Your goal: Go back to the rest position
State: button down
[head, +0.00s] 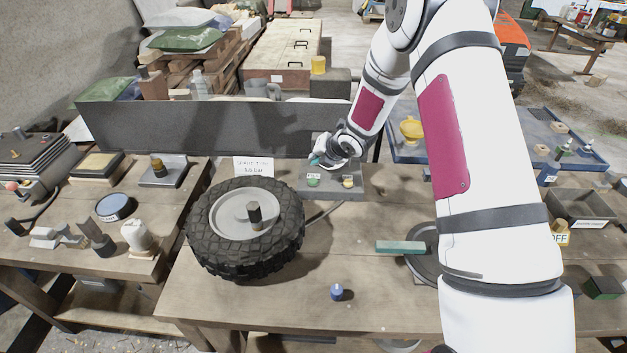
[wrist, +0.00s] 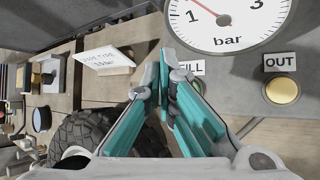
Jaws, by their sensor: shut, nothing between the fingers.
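My gripper (head: 322,160) is at the grey panel (head: 345,190) behind the tyre, at the end of my white arm. In the wrist view its teal fingers (wrist: 164,75) are shut with nothing between them. The fingertips are in front of the panel, beside a partly covered label ending in "ILL" and below the pressure gauge (wrist: 228,18) marked "bar". I cannot tell whether they touch the panel. A yellow button (wrist: 282,90) labelled "OUT" is to their right. A green button (head: 313,182) shows on the panel in the head view.
A black tyre (head: 215,262) lies on the wooden bench, with a white sign (head: 253,166) behind it. A blue-topped object (head: 337,292) stands at the bench front. My arm hides much of the right side.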

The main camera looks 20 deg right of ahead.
jog(key=shift+r, duration=0.25)
jog(key=shift+r, duration=0.1)
jog(key=s+d+r+m+h, duration=0.1)
jog(key=s+r+m, duration=0.4)
jog(key=r, duration=0.3)
jog(key=s+d+r+m+g+h, duration=0.1)
jog(key=s+d+r+m+h, duration=0.1)
jog(key=s+r+m, duration=0.45)
jog(key=s+d+r+m+h, duration=0.1)
jog(key=s+r+m, duration=0.3)
jog(key=r, duration=0.6)
jog(key=s+a+r+m+g, duration=0.1)
jog(key=s+m, duration=0.6)
jog(key=s, duration=0.7)
jog(key=s+a+r+m+g+y, duration=0.1)
jog(key=s+a+r+m, duration=0.2)
jog(key=s+m, duration=0.5)
jog(key=s, duration=0.6)
jog(key=shift+s+a+r, duration=0.15)
jog(key=shift+s+a, duration=0.15)
jog(key=shift+a, duration=0.1)
jog(key=shift+a, duration=0.1)
